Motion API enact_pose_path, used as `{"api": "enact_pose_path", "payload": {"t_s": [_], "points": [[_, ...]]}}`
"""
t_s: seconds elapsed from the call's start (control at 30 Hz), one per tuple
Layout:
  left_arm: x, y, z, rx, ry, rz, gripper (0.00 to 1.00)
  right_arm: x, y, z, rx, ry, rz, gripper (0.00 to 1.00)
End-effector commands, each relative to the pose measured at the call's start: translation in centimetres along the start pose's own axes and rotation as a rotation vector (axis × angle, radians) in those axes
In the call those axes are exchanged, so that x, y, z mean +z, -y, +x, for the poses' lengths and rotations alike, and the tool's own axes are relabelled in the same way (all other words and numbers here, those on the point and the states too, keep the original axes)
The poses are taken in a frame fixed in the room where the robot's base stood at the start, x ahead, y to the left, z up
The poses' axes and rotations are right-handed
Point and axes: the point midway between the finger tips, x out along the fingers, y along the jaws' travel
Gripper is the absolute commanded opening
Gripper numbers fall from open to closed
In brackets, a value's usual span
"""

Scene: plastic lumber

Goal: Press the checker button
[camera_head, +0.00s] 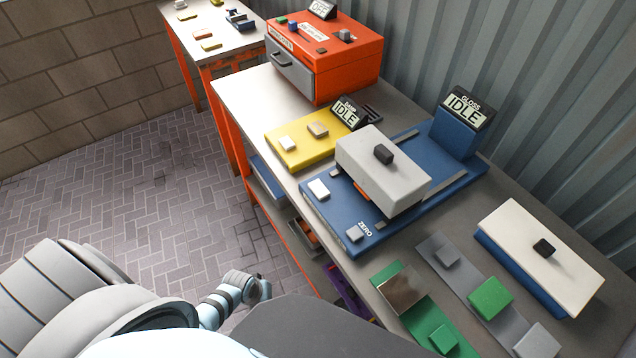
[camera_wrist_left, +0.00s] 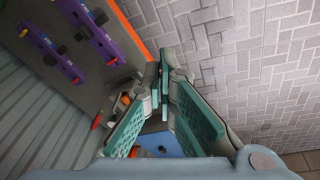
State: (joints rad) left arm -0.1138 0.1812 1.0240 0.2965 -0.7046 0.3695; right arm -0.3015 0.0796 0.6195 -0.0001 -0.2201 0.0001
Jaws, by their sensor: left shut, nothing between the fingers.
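Two checkers with displays stand on the workbench in the head view. The yellow one (camera_head: 300,148) has a white button (camera_head: 287,143), a tan block (camera_head: 318,129) and a display (camera_head: 345,114) reading IDLE, its top word seemingly DAMP. The blue one (camera_head: 402,215) has a display (camera_head: 467,108) reading GLOSS IDLE, a white button (camera_head: 319,188), a grey button (camera_head: 355,234) beside the word ZERO, and a grey block with a black knob (camera_head: 383,172). I cannot tell which button is meant. My left gripper (camera_wrist_left: 163,62) is shut and empty in the wrist view, away from the buttons.
An orange box (camera_head: 340,60) with a grey drawer stands at the back. Grey and green blocks lie on strips (camera_head: 463,272) at the front right, near a cream-topped block (camera_head: 560,235). The wrist view shows purple parts (camera_wrist_left: 88,25) on a shelf. The brick floor (camera_head: 150,195) is clear.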

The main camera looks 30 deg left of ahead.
Motion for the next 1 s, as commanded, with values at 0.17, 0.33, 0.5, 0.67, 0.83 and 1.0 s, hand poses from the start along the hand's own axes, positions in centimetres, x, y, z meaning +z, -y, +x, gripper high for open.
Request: {"api": "enact_pose_path", "payload": {"t_s": [0.17, 0.33, 0.5, 0.67, 0.83, 1.0], "points": [[-7.7, -5.9, -5.9, 0.13, 0.007, -0.19, 0.0, -0.2, -0.2, -1.4, 0.001, -0.002, 0.0, 0.4], [-12.8, -11.5, -12.8, 0.26, 0.058, -0.314, 0.0, -0.4, -0.3, -2.4, 0.001, -0.002, 0.0, 0.4], [-18.2, -16.2, -19.8, 0.393, 0.157, -0.506, 0.0, -0.5, -0.3, -3.0, 0.001, -0.003, 0.0, 0.4], [-23.3, -19.2, -25.3, 0.508, 0.284, -0.749, 0.0, -0.5, -0.3, -3.3, 0.001, -0.003, 0.0, 0.4], [-25.8, -20.8, -29.0, 0.569, 0.37, -0.874, 0.0, -0.5, -0.4, -3.4, 0.001, -0.003, 0.0, 0.4], [-26.2, -21.0, -29.7, 0.581, 0.392, -0.9, 0.0, -0.5, -0.3, -3.4, 0.001, -0.003, 0.0, 0.4]]}}
